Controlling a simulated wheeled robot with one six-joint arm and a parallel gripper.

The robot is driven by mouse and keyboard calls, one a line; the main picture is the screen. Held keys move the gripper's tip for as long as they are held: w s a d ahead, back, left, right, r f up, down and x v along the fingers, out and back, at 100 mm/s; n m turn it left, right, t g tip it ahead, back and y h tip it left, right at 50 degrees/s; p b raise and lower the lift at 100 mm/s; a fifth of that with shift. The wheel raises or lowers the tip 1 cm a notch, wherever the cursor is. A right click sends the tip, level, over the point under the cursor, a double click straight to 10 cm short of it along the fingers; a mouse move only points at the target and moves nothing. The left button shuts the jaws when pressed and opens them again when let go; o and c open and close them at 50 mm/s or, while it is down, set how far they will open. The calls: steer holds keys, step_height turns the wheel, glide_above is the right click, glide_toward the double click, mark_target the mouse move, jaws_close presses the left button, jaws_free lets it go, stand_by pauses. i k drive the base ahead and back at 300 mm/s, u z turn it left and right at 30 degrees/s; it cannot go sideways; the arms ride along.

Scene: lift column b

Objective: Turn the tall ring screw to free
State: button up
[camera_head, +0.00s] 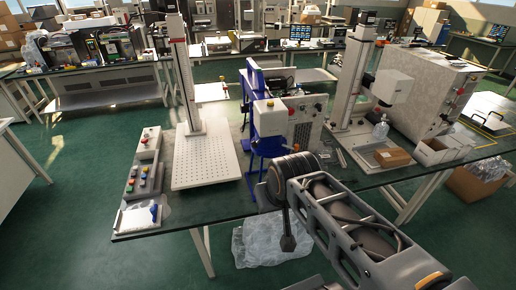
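Two tall lift columns stand on the dark workbench (245,200). The left column (184,85) rises from a white perforated base plate (205,160) and carries a small arm to its right. The right column (352,75) carries a grey head on its right side. I cannot make out a tall ring screw on either column at this size. My arm enters from the lower right. Its dark end, my gripper (288,242), hangs below the bench's front edge, apart from both columns. Its fingers cannot be told apart.
A blue-framed machine (268,117) stands between the columns, partly behind my arm. A control box with buttons (145,178) is at the left. A brown box (392,157) and clear bottle (380,130) are at the right. A plastic bag (262,245) lies below the bench.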

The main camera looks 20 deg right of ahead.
mark_target(255, 144)
steer(key=k, duration=1.2)
steer(key=u, duration=0.8)
steer(key=i, duration=1.55)
steer(key=z, duration=0.25)
